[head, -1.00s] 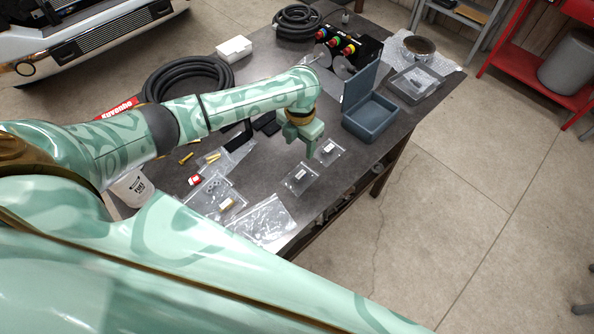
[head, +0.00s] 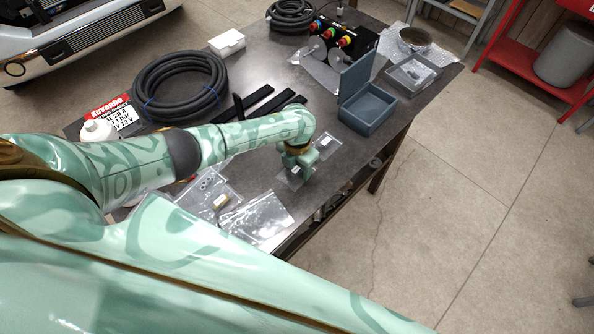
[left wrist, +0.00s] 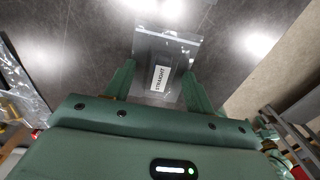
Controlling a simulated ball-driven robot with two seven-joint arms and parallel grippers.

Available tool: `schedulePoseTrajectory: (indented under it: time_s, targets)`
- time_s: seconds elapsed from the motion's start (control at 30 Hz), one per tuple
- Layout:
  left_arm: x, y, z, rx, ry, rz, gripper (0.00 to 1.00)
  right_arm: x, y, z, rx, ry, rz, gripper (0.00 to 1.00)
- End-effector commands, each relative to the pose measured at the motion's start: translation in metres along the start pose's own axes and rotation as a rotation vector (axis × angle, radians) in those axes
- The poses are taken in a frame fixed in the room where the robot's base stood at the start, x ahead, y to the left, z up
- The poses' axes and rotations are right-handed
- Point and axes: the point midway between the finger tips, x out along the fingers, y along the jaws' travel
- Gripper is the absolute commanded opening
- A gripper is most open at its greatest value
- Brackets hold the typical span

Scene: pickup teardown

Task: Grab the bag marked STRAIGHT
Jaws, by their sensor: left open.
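The clear bag marked STRAIGHT (left wrist: 168,50) lies flat on the dark table in the left wrist view. Its white label (left wrist: 160,79) reads STRAIGHT and shows between my two fingers. In the head view this bag (head: 289,179) is partly hidden under my left gripper (head: 298,170). The left gripper is open and points down over the bag, with one finger on each side of the label. Whether the fingertips touch the bag, I cannot tell. My right gripper is not in view.
A second small labelled bag (head: 327,142) lies just beyond the gripper. A blue-grey open box (head: 369,108) stands to the right of it. A large empty-looking clear bag (head: 262,215) and a bag with a brass part (head: 221,201) lie nearer. The table's edge is close on the right.

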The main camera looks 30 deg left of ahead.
Motion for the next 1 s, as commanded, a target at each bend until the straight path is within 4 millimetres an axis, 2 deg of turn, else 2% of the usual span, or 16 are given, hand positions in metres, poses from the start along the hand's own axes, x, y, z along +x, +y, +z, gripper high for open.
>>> schedulePoseTrajectory:
  time_s: [0.07,0.23,0.53,0.67,0.83,1.0]
  targets:
    - [0.0,0.0,0.0,0.0,0.0,0.0,0.55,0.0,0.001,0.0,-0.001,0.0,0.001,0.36]
    - [-0.001,0.0,0.0,0.0,0.001,0.0,0.07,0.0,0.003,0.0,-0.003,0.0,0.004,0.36]
    - [-0.001,0.0,0.0,0.0,0.001,0.0,0.07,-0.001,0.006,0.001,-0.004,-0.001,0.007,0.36]
    - [-0.008,0.0,0.0,0.001,0.0,-0.001,0.07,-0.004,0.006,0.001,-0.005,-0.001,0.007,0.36]
    - [-0.035,0.001,0.0,0.002,-0.002,0.0,0.07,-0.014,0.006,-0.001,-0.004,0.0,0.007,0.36]
    - [-0.069,-0.028,0.014,0.005,-0.004,-0.003,0.07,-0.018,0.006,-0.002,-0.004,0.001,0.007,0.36]
